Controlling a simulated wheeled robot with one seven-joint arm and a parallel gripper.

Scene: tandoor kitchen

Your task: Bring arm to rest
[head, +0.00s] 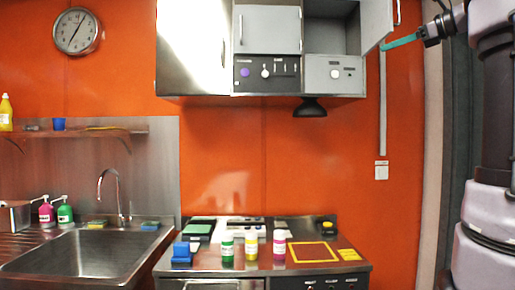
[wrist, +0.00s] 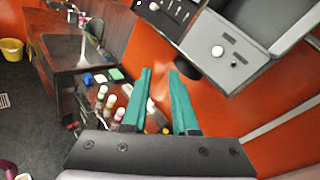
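My gripper (head: 388,45) is raised at the upper right of the head view, at the edge of the open cabinet door (head: 376,22). I cannot tell whether it touches the door. In the wrist view my gripper (wrist: 159,74) shows two teal fingers spread apart with nothing held between them. My arm is folded up along the right side of the head view.
The wall cabinet (head: 268,28) has its right compartment open. Below, the counter holds several bottles, including a green one (head: 227,248), and a yellow square outline (head: 313,252). A sink (head: 78,255) is at left. A yellow bucket (wrist: 12,49) stands on the floor.

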